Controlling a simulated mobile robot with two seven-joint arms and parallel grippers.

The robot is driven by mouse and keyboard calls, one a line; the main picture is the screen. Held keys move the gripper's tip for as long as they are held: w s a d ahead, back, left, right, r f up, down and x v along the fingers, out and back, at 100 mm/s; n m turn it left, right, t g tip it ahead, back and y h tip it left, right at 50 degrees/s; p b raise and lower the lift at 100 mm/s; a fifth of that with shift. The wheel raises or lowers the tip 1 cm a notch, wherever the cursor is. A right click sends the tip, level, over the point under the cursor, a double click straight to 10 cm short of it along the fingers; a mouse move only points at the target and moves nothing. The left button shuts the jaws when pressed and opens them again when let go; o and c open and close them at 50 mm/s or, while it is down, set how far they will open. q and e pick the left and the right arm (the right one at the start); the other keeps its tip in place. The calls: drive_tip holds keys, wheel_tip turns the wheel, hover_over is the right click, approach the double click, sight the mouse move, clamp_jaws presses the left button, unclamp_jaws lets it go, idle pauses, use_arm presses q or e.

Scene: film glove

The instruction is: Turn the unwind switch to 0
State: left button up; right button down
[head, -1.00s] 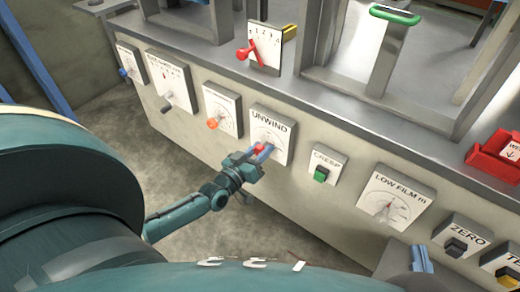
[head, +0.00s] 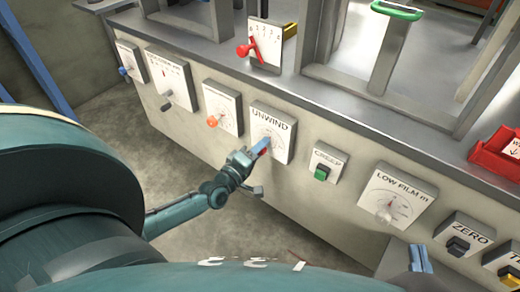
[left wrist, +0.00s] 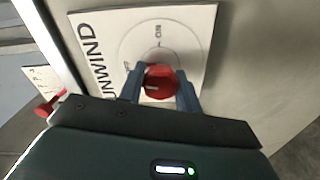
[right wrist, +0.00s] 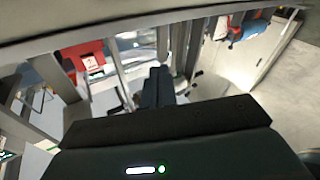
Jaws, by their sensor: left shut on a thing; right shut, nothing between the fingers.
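The unwind switch is a red knob (left wrist: 158,82) on a white plate (head: 284,124) lettered UNWIND, on the machine's front panel. My left gripper (head: 262,147) is shut on the knob, one blue finger on each side of it in the left wrist view (left wrist: 160,90). A pale mark shows on the knob's face. The dial has a circular scale; some of its marks are hidden by the knob and fingers, and I cannot read the setting. My right gripper (head: 420,258) is shut and empty at the lower right, in front of the panel; its fingers also show in the right wrist view (right wrist: 158,86).
An orange knob (head: 213,121) sits on the plate left of the switch. The green CREEP button (head: 321,173) and LOW FILM dial (head: 396,196) sit to its right. A red lever (head: 244,50) and a red tray (head: 495,155) are on the ledge above.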

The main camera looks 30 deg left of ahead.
use_arm(q)
drive_tip(key=shift+f+n, duration=0.1)
drive_tip(key=shift+n, duration=0.9)
drive_tip(key=shift+n+b, duration=0.3)
drive_tip(key=shift+n, duration=0.3)
use_arm(e)
drive_tip(key=shift+w+r, duration=0.15)
drive_tip(key=shift+r, duration=0.05)
use_arm(q)
drive_tip(key=o, duration=1)
drive_tip(key=shift+c, duration=0.2)
drive_tip(key=s+a+p, duration=0.1)
drive_tip(key=s+p, duration=0.2)
drive_tip(key=s, duration=1)
use_arm(e)
drive_tip(key=shift+w+d+f+m+g+h, duration=0.15)
drive_tip(key=shift+d+m+g+h, duration=0.35)
drive_tip(key=shift+h, duration=0.3)
use_arm(q)
drive_tip(key=shift+s, duration=0.1)
